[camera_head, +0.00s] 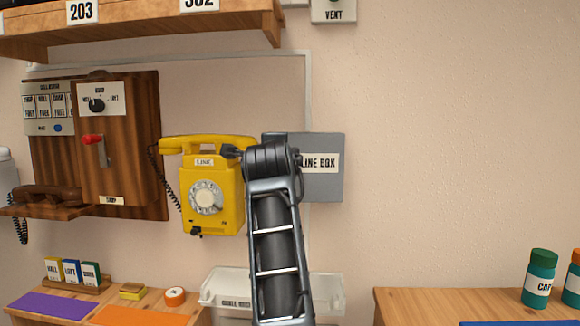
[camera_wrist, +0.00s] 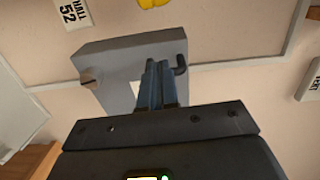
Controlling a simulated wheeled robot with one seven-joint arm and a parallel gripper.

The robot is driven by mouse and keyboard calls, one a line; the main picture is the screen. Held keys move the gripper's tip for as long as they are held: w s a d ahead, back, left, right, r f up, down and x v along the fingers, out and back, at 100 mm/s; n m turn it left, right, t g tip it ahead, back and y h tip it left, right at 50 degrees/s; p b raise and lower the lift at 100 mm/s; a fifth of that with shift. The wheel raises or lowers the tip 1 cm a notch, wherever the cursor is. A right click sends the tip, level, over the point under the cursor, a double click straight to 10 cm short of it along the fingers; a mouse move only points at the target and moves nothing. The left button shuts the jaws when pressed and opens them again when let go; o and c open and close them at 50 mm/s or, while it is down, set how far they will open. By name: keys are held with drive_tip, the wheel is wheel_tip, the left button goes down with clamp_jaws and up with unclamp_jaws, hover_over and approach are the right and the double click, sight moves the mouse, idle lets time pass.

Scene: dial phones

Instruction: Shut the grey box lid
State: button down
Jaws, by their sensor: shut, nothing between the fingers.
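The grey box (camera_head: 328,183), labelled LINE BOX, is on the wall right of the yellow phone; my arm covers its left part. In the wrist view the box (camera_wrist: 108,72) is turned sideways, with a small knob at its left and a dark hook-shaped handle (camera_wrist: 182,62) at its right. Its labelled lid face (camera_head: 337,146) looks nearly flat to the wall, but I cannot tell if it is fully shut. My gripper (camera_wrist: 158,68) is shut and empty, its fingers over the box in the wrist view. Contact cannot be told.
The yellow phone (camera_head: 228,190) hangs close left of my arm. A brown wooden phone panel (camera_head: 145,150) is further left. A white tray (camera_head: 325,285) is below, and a wooden counter (camera_head: 400,305) is at lower right. The wall to the right is clear.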

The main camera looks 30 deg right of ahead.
drive_tip(key=shift+w+a+b, duration=0.15)
drive_tip(key=shift+w+b, duration=0.5)
drive_tip(key=shift+w, duration=0.6)
